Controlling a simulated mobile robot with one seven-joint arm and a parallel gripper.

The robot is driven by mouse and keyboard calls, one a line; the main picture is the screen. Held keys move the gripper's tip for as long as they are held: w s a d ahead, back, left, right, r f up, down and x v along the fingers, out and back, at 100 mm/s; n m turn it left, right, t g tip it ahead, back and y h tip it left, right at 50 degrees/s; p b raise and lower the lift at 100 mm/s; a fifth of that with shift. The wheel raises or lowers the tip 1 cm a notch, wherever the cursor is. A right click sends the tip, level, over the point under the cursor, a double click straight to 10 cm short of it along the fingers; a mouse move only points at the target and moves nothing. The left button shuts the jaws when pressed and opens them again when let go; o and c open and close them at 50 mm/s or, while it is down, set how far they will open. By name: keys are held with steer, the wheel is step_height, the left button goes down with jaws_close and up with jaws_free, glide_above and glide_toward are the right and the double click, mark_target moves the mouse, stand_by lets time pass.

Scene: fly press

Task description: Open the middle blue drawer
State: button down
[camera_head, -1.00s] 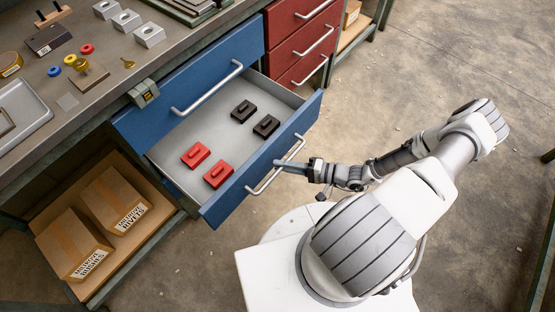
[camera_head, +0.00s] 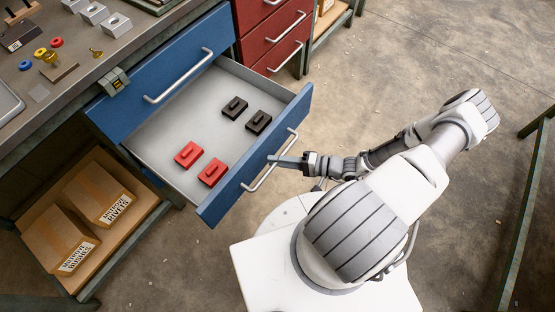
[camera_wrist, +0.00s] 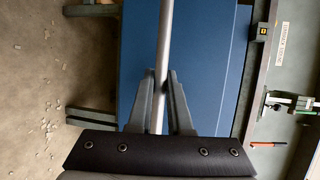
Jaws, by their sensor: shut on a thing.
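The middle blue drawer (camera_head: 258,160) stands pulled well out from under a shut blue drawer (camera_head: 165,72). Two red blocks and two black blocks lie inside it on its bare grey floor (camera_head: 185,125). Its silver bar handle (camera_head: 270,172) runs along the front panel. My gripper (camera_head: 278,160) is shut on this handle, near its middle. In the wrist view, the two fingers of my gripper (camera_wrist: 160,88) stand on either side of the handle bar (camera_wrist: 165,40), with the blue front (camera_wrist: 215,60) behind.
The workbench (camera_head: 75,85) at upper left bears small parts and metal blocks. Red drawers (camera_head: 270,35) stand beyond the blue ones. Cardboard boxes (camera_head: 100,195) sit on the lower shelf.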

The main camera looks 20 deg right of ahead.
stand_by(0.3)
steer(key=c, duration=0.8)
jaws_free()
steer(key=shift+c, duration=0.2)
steer(key=shift+d, duration=0.15)
